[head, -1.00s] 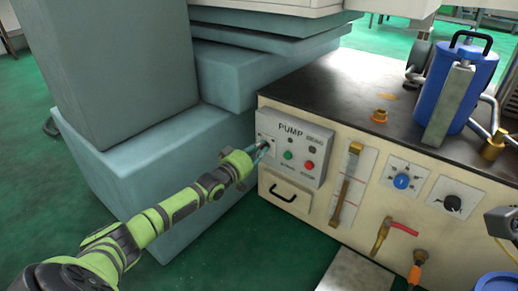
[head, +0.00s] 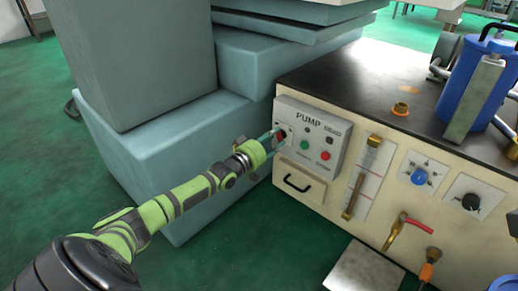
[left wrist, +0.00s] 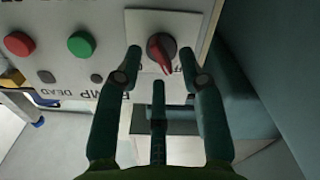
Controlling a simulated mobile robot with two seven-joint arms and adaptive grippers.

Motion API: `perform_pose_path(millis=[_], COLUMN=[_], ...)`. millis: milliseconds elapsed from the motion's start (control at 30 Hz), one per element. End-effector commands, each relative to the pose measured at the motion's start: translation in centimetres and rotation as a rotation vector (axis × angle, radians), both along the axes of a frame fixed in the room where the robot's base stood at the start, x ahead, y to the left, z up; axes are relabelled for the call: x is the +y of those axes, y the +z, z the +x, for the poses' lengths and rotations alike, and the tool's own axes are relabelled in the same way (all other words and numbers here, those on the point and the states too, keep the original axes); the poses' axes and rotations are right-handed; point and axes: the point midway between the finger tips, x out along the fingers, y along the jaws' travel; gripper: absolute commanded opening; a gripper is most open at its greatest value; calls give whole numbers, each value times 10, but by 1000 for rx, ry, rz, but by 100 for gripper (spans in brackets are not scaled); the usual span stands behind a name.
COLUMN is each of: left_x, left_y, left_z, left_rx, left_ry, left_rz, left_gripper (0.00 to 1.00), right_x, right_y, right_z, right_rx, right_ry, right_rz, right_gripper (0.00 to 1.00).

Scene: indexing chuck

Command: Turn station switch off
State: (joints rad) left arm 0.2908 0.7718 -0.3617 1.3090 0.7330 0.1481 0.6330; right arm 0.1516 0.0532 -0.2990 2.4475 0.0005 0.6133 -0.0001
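The station switch is a red rotary knob (left wrist: 161,50) on a pale plate, seen upside down in the left wrist view. In the head view the red knob (head: 282,135) shows at the left end of the grey PUMP panel (head: 318,122). My left gripper (left wrist: 162,62) is open, with one finger on each side of the knob and a third finger below it. The fingertips are close to the panel; I cannot tell whether they touch the knob. In the head view the left gripper (head: 275,139) reaches the panel from the left. My right gripper is not in view.
A green button (head: 305,144) and a red button (head: 325,156) sit beside the switch. A drawer handle (head: 297,184) is below. Large teal blocks (head: 165,140) stand close to the left of my arm. A blue canister (head: 470,75) stands on the black bench top.

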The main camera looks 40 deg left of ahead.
Motion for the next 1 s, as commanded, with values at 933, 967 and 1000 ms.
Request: perform_pose_path(millis=[933, 967, 1000], left_x=[9, 9, 9], left_y=[1, 1, 1], left_z=[-108, -108, -108], left_rx=[0, 0, -1], left_ry=[0, 0, 1], left_rz=[3, 3, 3], left_gripper=[40, 40, 40], right_x=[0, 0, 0], right_y=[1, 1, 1], right_z=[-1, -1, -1], right_rx=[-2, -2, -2], right_ry=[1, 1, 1], right_rz=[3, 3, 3], right_gripper=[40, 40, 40])
